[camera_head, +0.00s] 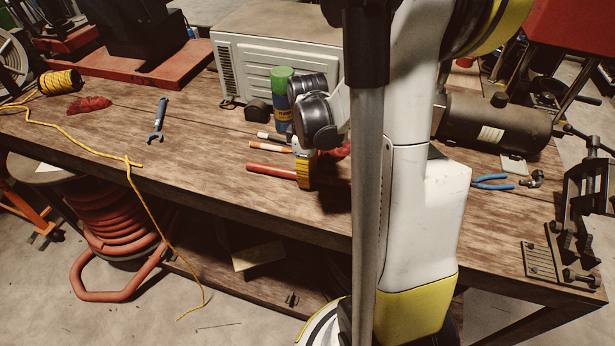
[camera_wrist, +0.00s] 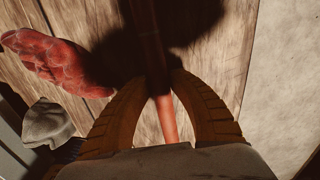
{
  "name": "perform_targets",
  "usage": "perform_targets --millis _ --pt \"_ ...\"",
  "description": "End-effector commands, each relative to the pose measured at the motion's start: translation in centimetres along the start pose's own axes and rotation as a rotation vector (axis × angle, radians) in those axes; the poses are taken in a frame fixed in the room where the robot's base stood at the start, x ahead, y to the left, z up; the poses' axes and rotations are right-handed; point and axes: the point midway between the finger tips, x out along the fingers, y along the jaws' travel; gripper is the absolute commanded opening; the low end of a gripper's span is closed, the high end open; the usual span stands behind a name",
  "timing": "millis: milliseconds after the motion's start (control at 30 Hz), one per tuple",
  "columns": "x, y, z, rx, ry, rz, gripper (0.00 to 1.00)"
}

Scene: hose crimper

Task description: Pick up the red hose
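The red hose (camera_head: 270,169) lies across the wooden workbench, sticking out to the left of my gripper (camera_head: 305,170) in the head view. In the wrist view the hose (camera_wrist: 167,119) passes between the two orange-brown fingers of my gripper (camera_wrist: 161,82). The fingertips are close together, one on each side of the hose, and appear to touch it. The hose is at or very near the bench top. Its far part is in dark shadow in the wrist view, and my arm hides its right part in the head view.
Two thin marker-like sticks (camera_head: 270,147) lie behind the hose. A red crumpled cloth (camera_wrist: 53,63) is close beside my gripper. A spray can (camera_head: 281,100) and a grey-white box (camera_head: 275,60) stand behind. A wrench (camera_head: 158,120) lies left; blue-handled pliers (camera_head: 492,182) lie right.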

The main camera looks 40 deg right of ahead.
Motion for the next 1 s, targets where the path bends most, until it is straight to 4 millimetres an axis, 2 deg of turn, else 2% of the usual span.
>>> perform_targets --millis 33,67,467,567,733,1000 --pt "0.0 0.0 0.0 0.0 0.0 0.0 0.07" --pt "0.0 0.0 0.0 0.0 0.0 0.0 0.0" --pt "-0.4 0.0 0.0 0.0 0.0 0.0 0.0" --pt "-1.4 0.0 0.0 0.0 0.0 0.0 0.0" --pt "-4.5 0.0 0.0 0.0 0.0 0.0 0.0" --pt "-8.0 2.5 5.7 0.007 0.0 0.0 0.0"
